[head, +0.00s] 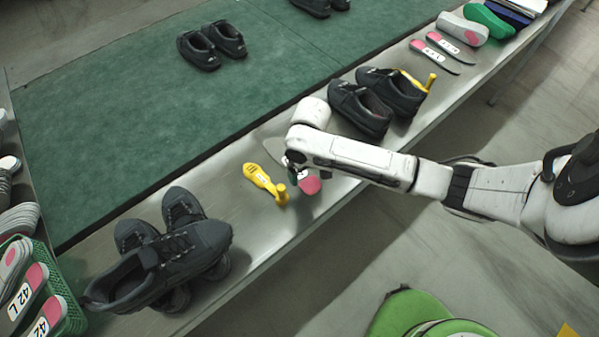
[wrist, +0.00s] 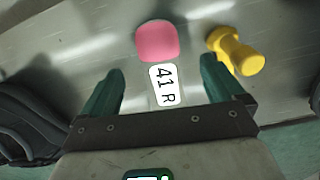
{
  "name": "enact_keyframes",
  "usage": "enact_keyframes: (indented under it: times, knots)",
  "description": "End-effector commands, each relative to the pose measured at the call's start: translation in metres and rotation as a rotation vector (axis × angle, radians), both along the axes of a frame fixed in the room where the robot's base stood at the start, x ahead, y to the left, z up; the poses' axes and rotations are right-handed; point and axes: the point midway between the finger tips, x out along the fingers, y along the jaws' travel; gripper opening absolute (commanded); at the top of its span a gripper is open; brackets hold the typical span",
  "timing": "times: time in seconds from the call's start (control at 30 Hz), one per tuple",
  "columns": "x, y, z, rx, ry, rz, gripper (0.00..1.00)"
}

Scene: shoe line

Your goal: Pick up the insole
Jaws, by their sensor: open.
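The insole has a pink heel patch and a white label reading "41 R". In the head view its pink heel (head: 310,186) shows on the metal bench strip, just below my gripper (head: 298,168), which hides much of the rest. In the wrist view the insole's pink heel (wrist: 157,41) lies ahead of my gripper (wrist: 161,68), and the label sits between the two green fingers. The fingers are apart, one on each side of the label. I cannot tell how high they are above the bench.
A yellow tool (head: 262,182) lies close beside the insole, near the right finger in the wrist view (wrist: 236,52). Black shoes stand on the bench to the right (head: 360,108) and the lower left (head: 160,262). Two pink-heeled insoles (head: 440,50) lie farther right.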

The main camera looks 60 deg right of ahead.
Motion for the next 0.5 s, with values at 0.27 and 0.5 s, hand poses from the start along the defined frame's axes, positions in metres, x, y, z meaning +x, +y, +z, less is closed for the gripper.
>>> enact_keyframes:
  times: [0.27, 0.5]
  knots:
    - [0.002, -0.002, -0.021, -0.002, 0.003, 0.001, 0.95]
    - [0.004, -0.003, -0.052, -0.001, 0.002, 0.002, 0.95]
